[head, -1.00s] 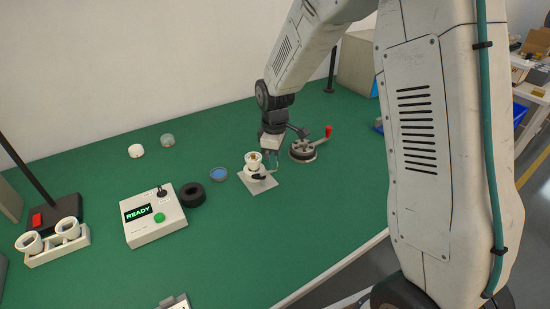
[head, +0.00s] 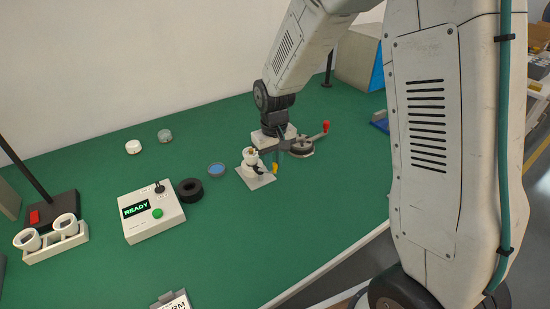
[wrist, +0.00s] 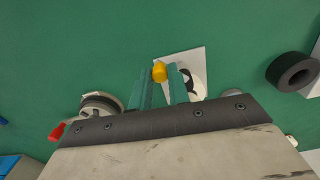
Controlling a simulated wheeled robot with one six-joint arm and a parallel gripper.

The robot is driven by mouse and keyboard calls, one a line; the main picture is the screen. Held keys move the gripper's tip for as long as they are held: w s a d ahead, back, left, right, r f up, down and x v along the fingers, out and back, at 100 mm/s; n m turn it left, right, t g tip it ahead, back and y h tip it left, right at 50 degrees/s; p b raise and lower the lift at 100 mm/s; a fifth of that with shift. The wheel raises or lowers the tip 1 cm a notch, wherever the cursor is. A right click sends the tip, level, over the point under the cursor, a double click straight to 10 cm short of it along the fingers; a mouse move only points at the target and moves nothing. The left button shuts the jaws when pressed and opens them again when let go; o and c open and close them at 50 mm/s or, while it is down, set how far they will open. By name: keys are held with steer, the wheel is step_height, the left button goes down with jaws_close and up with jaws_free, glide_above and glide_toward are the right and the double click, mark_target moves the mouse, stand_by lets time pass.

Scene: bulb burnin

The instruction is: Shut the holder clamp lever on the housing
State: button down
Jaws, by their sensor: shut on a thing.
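The white housing (head: 250,158) stands upright in a holder on a pale square plate (head: 261,182). It also shows in the wrist view (wrist: 197,82), partly hidden by my gripper. The holder clamp lever has a yellow tip (head: 275,168), just right of the housing; the tip also shows in the wrist view (wrist: 159,71). My gripper (wrist: 163,79) has its two green fingers around the yellow tip and is shut on the lever. The rest of the lever is mostly hidden, so I cannot tell how far it is swung.
A round grey fixture (head: 301,148) with a red-knobbed handle (head: 326,126) stands close behind right. A black ring (head: 190,190), blue dish (head: 217,170) and control box reading READY (head: 151,212) lie left. The green table (head: 240,235) is clear in front.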

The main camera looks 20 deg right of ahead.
steer(key=shift+s+a+m, duration=0.25)
steer(key=shift+a+m, duration=0.05)
steer(key=shift+m, duration=0.8)
steer(key=c, duration=1.3)
jaws_free()
steer(key=shift+a, duration=0.1)
step_height(320, 180, up, 8)
steer(key=shift+f, duration=0.1)
